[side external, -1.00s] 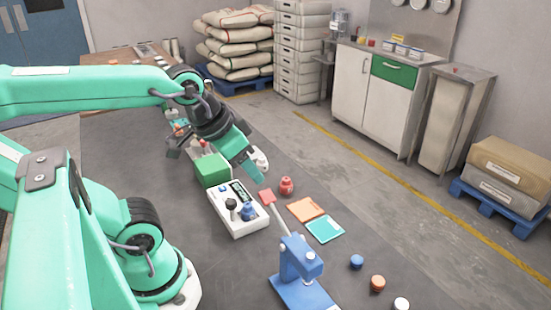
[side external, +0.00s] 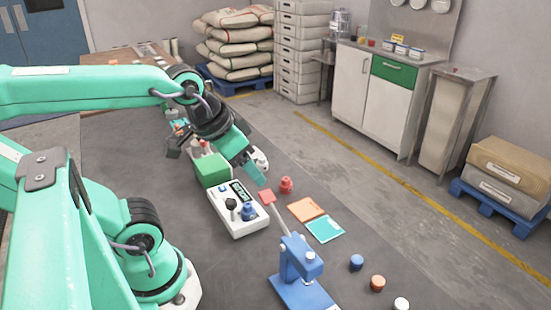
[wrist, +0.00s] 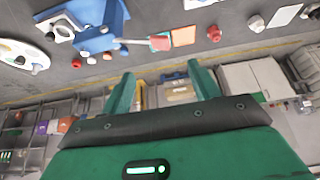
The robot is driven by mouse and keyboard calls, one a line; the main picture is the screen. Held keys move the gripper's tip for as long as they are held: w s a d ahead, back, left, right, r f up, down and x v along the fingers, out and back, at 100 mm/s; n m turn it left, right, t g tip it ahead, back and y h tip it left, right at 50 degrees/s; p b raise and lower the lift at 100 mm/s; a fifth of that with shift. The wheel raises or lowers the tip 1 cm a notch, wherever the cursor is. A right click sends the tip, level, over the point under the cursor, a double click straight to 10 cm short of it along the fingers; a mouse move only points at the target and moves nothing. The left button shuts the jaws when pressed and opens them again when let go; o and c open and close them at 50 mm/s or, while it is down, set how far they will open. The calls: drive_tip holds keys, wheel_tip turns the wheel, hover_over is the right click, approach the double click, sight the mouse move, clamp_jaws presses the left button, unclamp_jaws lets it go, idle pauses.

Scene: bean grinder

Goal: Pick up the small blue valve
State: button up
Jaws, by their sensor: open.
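My gripper (side external: 257,176) is above and behind the box, pointing down to the right, apart from the blue piece. In the wrist view my gripper (wrist: 162,88) has its two fingers spread with nothing between them.
A blue press (side external: 300,275) with a red-tipped lever stands in front. A red valve-like piece (side external: 286,186), an orange card (side external: 306,209) and a teal card (side external: 325,229) lie right of the box. A green block (side external: 211,170) is behind it. A blue cap (side external: 356,262) lies at front right.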

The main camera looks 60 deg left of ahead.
wheel_tip(320, 180, up, 5)
drive_tip(key=m+g, duration=0.3)
drive_tip(key=g, duration=0.3)
hover_over(248, 204)
drive_tip(key=f, duration=1.8)
drive_tip(key=shift+s+f, duration=0.15)
drive_tip(key=shift+s, duration=0.15)
drive_tip(key=shift+f, duration=1.3)
drive_tip(key=shift+f, duration=0.1)
drive_tip(key=shift+w+f, duration=0.15)
drive_tip(key=shift+f, duration=1.1)
drive_tip(key=shift+w+f, duration=0.1)
drive_tip(key=shift+f, duration=1.15)
drive_tip(key=c, duration=1.2)
drive_tip(key=shift+o, duration=0.2)
drive_tip(key=shift+r, duration=0.1)
